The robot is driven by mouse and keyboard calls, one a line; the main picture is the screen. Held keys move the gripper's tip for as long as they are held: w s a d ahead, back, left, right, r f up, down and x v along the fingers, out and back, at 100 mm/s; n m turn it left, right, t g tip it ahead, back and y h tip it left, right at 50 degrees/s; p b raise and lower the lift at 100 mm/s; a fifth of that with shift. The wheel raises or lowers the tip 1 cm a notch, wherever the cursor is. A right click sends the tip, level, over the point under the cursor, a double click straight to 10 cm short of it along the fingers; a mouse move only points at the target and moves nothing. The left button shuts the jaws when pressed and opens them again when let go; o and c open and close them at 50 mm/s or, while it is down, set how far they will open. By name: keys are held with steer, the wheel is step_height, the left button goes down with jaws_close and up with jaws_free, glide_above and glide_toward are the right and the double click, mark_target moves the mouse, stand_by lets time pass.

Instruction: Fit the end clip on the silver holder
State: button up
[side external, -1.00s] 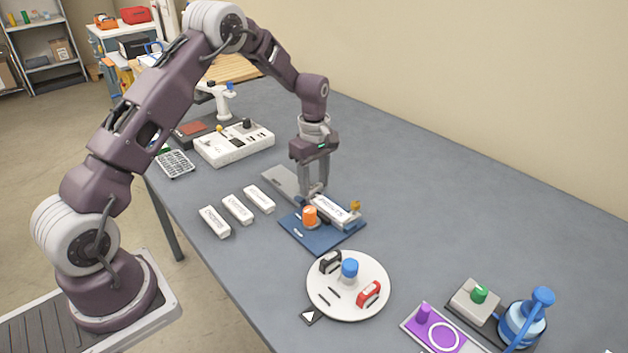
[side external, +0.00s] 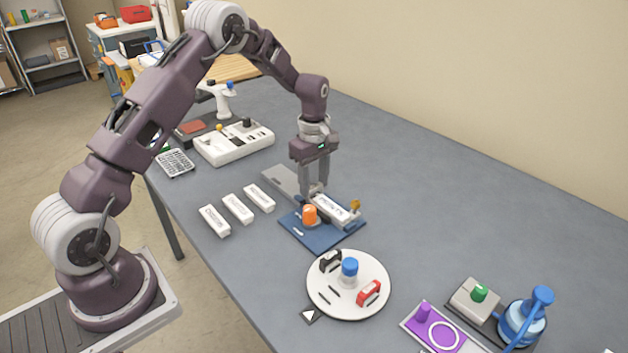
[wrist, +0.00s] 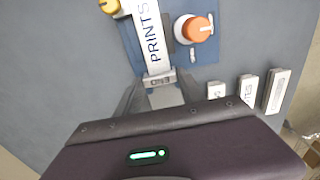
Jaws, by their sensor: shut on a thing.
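A small silver-grey end clip marked END (wrist: 160,79) is between the fingers of my gripper (wrist: 161,92) in the wrist view. It lies at the near end of the white PRINTS strip (wrist: 151,35), and seems to touch it; whether it is seated I cannot tell. The strip lies along the silver holder on a blue base (wrist: 203,56). In the side view my gripper (side external: 312,192) is low at the holder's far-left end, and its fingers hide the clip. An orange knob (side external: 309,215) stands beside the holder, and a yellow knob (side external: 355,205) is near its other end.
A grey plate (side external: 284,181) lies behind the base. Several white labelled bars (side external: 237,208) lie to the left. A round white tray (side external: 374,265) with a blue knob and red and black pieces is in front.

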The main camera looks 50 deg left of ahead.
steer(key=shift+f, duration=0.85)
stand_by(1.3)
steer(key=o, duration=1.3)
steer(key=shift+o, duration=0.2)
steer(key=o, duration=0.3)
steer(key=shift+r, duration=3.8)
